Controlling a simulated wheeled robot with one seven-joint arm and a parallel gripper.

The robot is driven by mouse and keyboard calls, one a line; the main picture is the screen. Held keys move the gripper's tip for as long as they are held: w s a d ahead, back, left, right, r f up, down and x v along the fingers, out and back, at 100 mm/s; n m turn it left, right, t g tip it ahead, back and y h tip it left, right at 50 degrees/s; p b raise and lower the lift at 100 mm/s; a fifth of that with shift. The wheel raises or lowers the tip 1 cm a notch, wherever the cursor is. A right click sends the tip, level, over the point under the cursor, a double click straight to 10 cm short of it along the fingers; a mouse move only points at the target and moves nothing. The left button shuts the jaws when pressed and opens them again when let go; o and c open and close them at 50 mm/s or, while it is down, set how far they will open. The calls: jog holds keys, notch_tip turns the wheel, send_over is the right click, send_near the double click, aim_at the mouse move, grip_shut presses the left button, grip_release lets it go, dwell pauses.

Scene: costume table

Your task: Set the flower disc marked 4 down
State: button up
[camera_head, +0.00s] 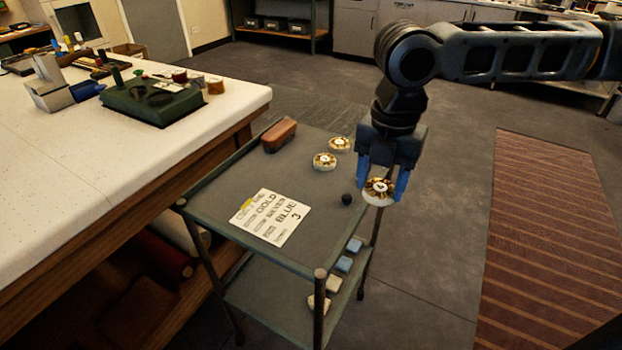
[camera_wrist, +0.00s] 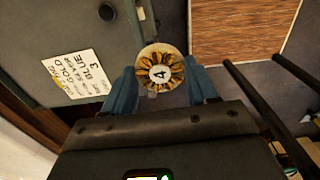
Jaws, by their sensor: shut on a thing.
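The flower disc marked 4 (camera_head: 379,191) is round, with gold-brown petals, a pale rim and a white centre. My gripper (camera_head: 384,184) has its blue fingers shut on it, one on each side. The disc is held in the air by the right edge of the small grey cart (camera_head: 290,170).
On the cart are two similar discs (camera_head: 324,161) (camera_head: 339,143), a brown block (camera_head: 279,135), a dark ball (camera_head: 346,199) and a printed card (camera_head: 270,217). Blue and pale blocks (camera_head: 344,264) lie on the lower shelf. A large white-topped table (camera_head: 60,180) stands left. The cart's middle is clear.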

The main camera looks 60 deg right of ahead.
send_over(315, 224)
notch_tip(315, 224, down, 7)
jog(key=shift+p, duration=0.4)
jog(key=shift+f, duration=2)
jog(key=o, duration=1.4)
